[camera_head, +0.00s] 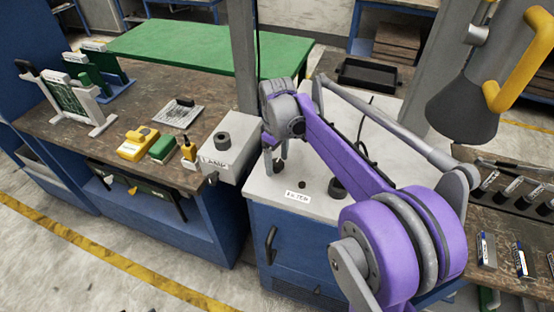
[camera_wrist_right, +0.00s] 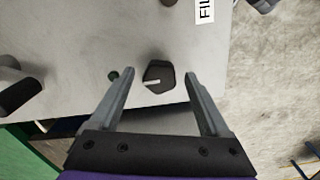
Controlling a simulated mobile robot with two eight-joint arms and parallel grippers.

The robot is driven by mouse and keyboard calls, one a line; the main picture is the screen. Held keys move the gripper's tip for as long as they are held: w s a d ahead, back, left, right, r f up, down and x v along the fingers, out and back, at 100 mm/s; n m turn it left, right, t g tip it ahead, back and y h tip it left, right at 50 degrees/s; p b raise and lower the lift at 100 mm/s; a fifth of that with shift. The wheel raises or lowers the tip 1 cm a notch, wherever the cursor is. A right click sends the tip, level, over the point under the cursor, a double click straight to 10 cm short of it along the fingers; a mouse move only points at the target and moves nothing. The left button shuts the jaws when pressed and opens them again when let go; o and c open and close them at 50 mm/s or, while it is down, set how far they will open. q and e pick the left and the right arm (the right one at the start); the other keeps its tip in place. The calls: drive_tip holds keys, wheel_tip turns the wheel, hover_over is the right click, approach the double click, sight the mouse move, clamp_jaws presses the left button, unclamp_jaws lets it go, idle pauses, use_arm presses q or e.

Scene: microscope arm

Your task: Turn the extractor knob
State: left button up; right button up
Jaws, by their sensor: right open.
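A dark six-sided knob with a white pointer line (camera_wrist_right: 158,77) stands on a pale grey cabinet top, shown in the right wrist view; I cannot read a label naming it as the extractor knob. My right gripper (camera_wrist_right: 160,92) is open, with one finger on each side of the knob and visible gaps to both. In the head view the right gripper (camera_head: 274,165) points down over the left part of the cabinet top (camera_head: 312,222), and my purple arm hides part of that top. My left gripper is not in view.
A grey box labelled LAMP (camera_head: 228,160) stands close left of my right gripper. Another dark knob (camera_head: 337,188) is to its right. A grey hood with a yellow handle (camera_head: 465,108) hangs at the right.

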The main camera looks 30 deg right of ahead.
clamp_jaws()
idle(0.3)
drive_tip(key=m, duration=0.4)
drive_tip(key=shift+m, duration=0.4)
drive_tip(key=m, duration=0.4)
drive_tip(key=shift+m, duration=0.3)
drive_tip(key=m, duration=0.4)
drive_tip(key=shift+m, duration=2.2)
